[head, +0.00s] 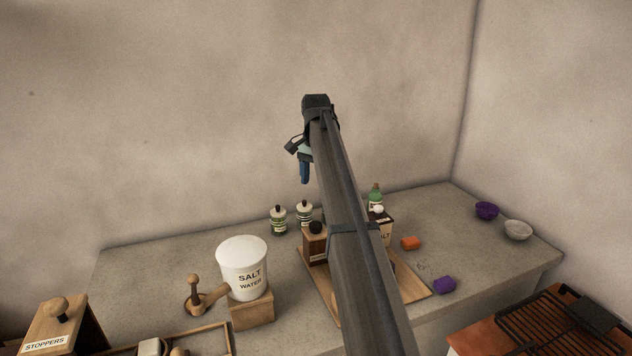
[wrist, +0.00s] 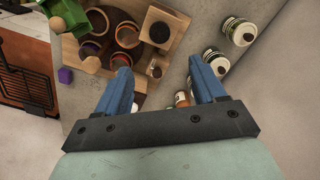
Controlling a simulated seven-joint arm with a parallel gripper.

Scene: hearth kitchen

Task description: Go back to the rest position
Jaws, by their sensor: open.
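My gripper (wrist: 160,78) shows in the wrist view with its two blue fingers spread apart and nothing between them. In the head view my gripper (head: 305,172) hangs at the end of my raised arm, in front of the back wall and above the stone counter (head: 130,275). One blue finger shows there; the arm hides part of the counter's middle.
A white salt water bucket (head: 243,268) stands on a wooden block. Two labelled bottles (head: 279,220) stand at the back. A grill rack (head: 545,325) is at front right.

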